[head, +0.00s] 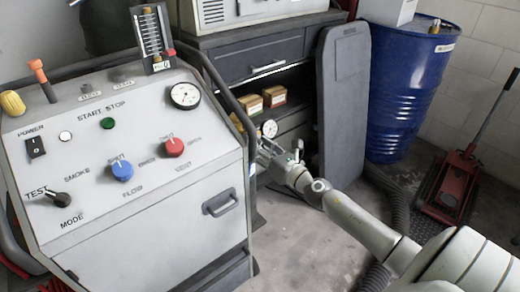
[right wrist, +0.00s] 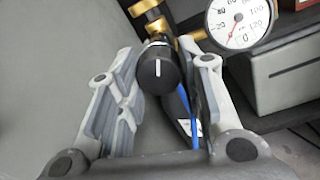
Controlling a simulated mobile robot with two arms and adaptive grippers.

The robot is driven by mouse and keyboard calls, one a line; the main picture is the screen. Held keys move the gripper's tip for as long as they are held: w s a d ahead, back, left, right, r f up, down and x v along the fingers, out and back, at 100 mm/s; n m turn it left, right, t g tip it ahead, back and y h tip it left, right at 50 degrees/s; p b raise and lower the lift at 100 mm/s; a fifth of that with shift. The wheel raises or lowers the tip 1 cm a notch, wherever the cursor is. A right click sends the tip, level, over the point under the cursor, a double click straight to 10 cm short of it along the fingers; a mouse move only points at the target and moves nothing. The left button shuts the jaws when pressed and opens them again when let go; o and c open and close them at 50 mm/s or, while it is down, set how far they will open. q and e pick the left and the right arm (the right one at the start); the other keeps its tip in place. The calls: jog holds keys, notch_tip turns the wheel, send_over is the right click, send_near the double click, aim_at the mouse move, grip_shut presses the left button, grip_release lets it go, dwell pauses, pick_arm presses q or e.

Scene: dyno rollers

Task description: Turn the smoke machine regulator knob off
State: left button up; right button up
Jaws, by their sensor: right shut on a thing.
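The black regulator knob (right wrist: 158,72) with an upright white mark shows in the right wrist view, below brass fittings (right wrist: 150,14). My right gripper (right wrist: 166,66) has its two fingers on either side of the knob and is shut on it. A white dial gauge (right wrist: 240,20) stands just right of the knob. In the head view my right gripper (head: 268,150) reaches to the right side of the grey smoke machine (head: 150,235), just below the gauge (head: 270,128). The knob is hidden there. My left gripper is not in view.
The machine's sloped panel has a red knob (head: 174,147), a blue knob (head: 122,169) and a black mode knob (head: 62,199). A dark cabinet (head: 258,60) stands behind. A blue drum (head: 408,85) and red floor jack (head: 452,185) are at right.

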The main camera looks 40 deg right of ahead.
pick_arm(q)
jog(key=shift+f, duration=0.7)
pick_arm(e)
jog(key=shift+f+n, duration=0.1)
jog(key=shift+n, duration=2.6)
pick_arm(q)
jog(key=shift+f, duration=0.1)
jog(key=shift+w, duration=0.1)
pick_arm(e)
jog(key=o, duration=1)
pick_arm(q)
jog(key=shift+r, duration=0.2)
pick_arm(e)
jog(key=shift+s, duration=0.1)
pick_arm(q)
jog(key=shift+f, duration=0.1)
pick_arm(e)
jog(key=s, duration=0.4)
jog(key=s+d, duration=0.1)
jog(key=s, duration=0.6)
jog(key=shift+s+d, duration=0.25)
jog(key=shift+s, duration=0.15)
